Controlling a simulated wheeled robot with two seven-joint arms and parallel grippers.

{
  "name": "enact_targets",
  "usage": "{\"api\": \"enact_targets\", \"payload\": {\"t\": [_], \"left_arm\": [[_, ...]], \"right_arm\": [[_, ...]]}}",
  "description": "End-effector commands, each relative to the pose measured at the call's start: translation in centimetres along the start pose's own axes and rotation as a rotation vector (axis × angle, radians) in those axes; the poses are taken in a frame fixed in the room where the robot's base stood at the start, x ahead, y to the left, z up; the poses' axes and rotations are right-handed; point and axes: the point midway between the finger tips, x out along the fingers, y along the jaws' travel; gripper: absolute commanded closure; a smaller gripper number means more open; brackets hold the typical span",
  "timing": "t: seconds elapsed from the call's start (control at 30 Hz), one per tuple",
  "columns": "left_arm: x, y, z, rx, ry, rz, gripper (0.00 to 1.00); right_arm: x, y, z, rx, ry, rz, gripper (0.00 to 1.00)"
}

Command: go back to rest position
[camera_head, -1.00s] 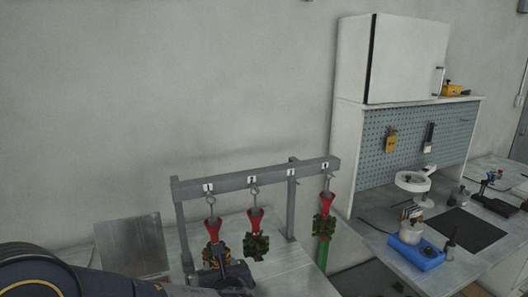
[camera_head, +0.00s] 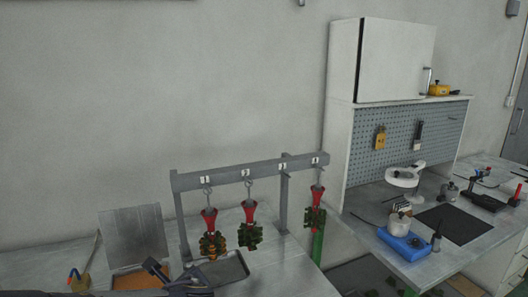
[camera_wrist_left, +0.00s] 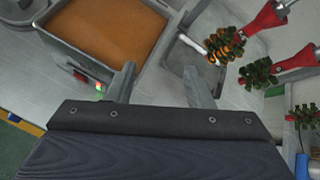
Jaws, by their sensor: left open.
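My left gripper (camera_head: 172,278) is at the bottom edge of the head view, in front of the trays. Its two fingers also show in the left wrist view (camera_wrist_left: 160,86), spread apart with nothing between them. A grey rack (camera_head: 235,177) with numbered hooks holds three hanging red holders with wax trees. The left tree (camera_head: 213,245) has orange and green pieces; the middle (camera_head: 249,238) and right (camera_head: 314,218) trees look green. In the wrist view the left tree (camera_wrist_left: 225,45) hangs to the right, apart from the fingers. My right gripper is not seen.
An orange-filled tray (camera_head: 130,281) and a grey tray (camera_head: 226,270) lie on the table, close to my left gripper. A metal panel (camera_head: 135,232) stands behind. A workbench at right holds a blue device (camera_head: 407,245), a dark mat (camera_head: 455,224) and tools.

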Motion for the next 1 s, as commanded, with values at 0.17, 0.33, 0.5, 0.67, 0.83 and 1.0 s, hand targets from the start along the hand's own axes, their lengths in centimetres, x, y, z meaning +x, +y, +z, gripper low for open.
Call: {"api": "enact_targets", "payload": {"t": [0.17, 0.33, 0.5, 0.67, 0.83, 1.0], "left_arm": [[-1.5, 7.0, 1.2, -0.410, 0.100, 0.176, 0.52], [-5.6, 14.7, -0.2, -1.033, 0.237, 0.415, 0.52], [-11.4, 18.4, -3.8, -1.746, 0.399, 0.666, 0.52], [-15.3, 18.0, -5.8, -2.212, 0.540, 0.822, 0.52], [-17.0, 17.2, -6.5, -2.419, 0.624, 0.899, 0.52], [-17.2, 17.1, -6.6, -2.440, 0.635, 0.911, 0.52]], "right_arm": [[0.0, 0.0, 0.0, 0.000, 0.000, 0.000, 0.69], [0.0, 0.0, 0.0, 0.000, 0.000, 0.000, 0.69], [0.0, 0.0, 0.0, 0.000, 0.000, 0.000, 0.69], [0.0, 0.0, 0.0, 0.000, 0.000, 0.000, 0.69], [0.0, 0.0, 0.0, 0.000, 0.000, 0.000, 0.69], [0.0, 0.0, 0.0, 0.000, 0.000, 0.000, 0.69]]}}
